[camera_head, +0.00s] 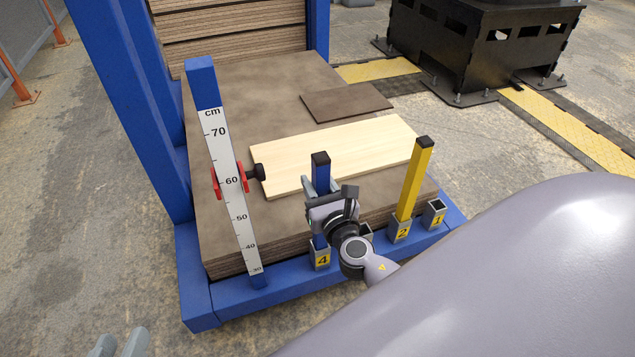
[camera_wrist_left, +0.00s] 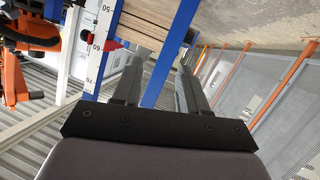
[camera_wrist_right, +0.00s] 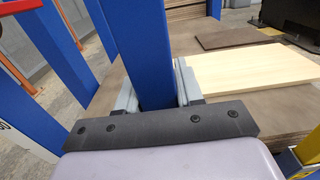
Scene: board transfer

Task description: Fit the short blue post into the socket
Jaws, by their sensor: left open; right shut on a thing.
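The short blue post (camera_head: 320,160), with a dark cap, stands upright at the front edge of the board stack. My right gripper (camera_head: 322,188) is shut on it below the cap. The post also fills the middle of the right wrist view (camera_wrist_right: 140,45), between the fingers. Its lower part shows just above the socket marked 4 (camera_head: 320,257); I cannot tell whether its end is inside. Another socket (camera_head: 366,232) is partly hidden by my right gripper. My left gripper (camera_head: 120,345) is open and empty at the bottom left, away from the post.
A yellow post (camera_head: 415,180) stands in the socket marked 2 (camera_head: 400,231). The socket marked 1 (camera_head: 435,214) is empty. A tall blue post with a cm scale (camera_head: 228,180) and red marker stands left. A pale board (camera_head: 350,150) and a brown board (camera_head: 346,102) lie on the stack.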

